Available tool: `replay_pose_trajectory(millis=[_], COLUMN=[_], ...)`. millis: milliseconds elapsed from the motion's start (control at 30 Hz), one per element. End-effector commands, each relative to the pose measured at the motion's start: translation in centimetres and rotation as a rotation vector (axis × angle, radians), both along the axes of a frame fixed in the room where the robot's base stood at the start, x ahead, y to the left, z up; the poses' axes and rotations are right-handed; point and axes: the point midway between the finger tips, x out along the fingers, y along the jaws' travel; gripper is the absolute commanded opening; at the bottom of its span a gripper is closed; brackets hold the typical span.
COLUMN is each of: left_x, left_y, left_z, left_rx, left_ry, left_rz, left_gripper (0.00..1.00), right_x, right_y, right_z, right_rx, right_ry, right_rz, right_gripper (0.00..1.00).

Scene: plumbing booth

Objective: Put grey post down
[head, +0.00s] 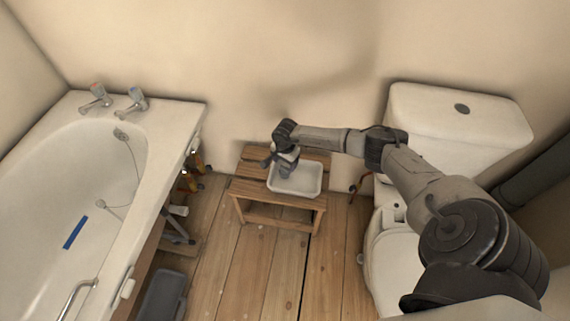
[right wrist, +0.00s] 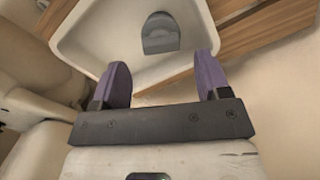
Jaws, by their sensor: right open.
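The grey post (right wrist: 161,34) lies or stands inside a white tray (right wrist: 95,55) in the right wrist view, beyond my fingertips; whether it is upright I cannot tell. My right gripper (right wrist: 163,64) has its two purple fingers spread wide with nothing between them, apart from the post. In the head view my right gripper (head: 284,165) hangs over the left part of the white tray (head: 308,191), and I cannot make out the post clearly there. The tray sits on a small wooden stool (head: 245,190). My left gripper is not in view.
A white bathtub (head: 185,120) with taps fills the left, with a blue strip (head: 75,232) inside. A toilet (head: 440,125) stands on the right. A grey bin (head: 163,295) is on the floor by the tub. The wooden floor (head: 265,265) before the stool is clear.

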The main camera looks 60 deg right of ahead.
Motion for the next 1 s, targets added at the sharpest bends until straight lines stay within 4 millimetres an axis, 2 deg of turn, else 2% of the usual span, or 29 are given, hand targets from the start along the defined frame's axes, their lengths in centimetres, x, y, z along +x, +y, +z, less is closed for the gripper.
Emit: replay_pose_trajectory(millis=[33, 300, 467, 567, 667, 767, 800, 867, 900, 1000], left_x=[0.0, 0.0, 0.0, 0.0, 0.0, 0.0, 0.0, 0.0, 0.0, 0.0], left_y=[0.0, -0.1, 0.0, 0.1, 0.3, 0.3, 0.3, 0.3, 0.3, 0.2], left_z=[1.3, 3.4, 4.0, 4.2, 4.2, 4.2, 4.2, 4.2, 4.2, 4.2], left_rx=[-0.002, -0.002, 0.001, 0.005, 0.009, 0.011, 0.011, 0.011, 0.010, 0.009], left_ry=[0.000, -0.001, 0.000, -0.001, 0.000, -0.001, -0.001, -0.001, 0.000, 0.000], left_rz=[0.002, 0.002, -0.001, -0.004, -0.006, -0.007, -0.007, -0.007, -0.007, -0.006], left_gripper=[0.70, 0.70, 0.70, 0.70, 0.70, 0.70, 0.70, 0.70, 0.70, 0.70], right_x=[0.0, 0.0, 0.0, 0.1, 0.8, 1.9, 2.3, 2.9, 3.1, 3.2], right_y=[-0.1, 0.0, 0.0, 0.9, 4.3, 11.1, 14.7, 20.3, 23.7, 29.7], right_z=[1.7, 5.9, 7.2, 7.4, 6.6, 5.8, 5.8, 6.6, 7.6, 11.0], right_rx=[-0.002, -0.001, -0.001, 0.022, 0.116, 0.319, 0.436, 0.641, 0.784, 1.126], right_ry=[0.000, -0.001, 0.000, -0.014, -0.074, -0.183, -0.234, -0.305, -0.342, -0.392], right_rz=[0.001, 0.001, 0.002, -0.003, -0.027, -0.101, -0.157, -0.274, -0.372, -0.665], right_gripper=[0.69, 0.69, 0.69, 0.69, 0.69, 0.69, 0.69, 0.69, 0.69, 0.69])
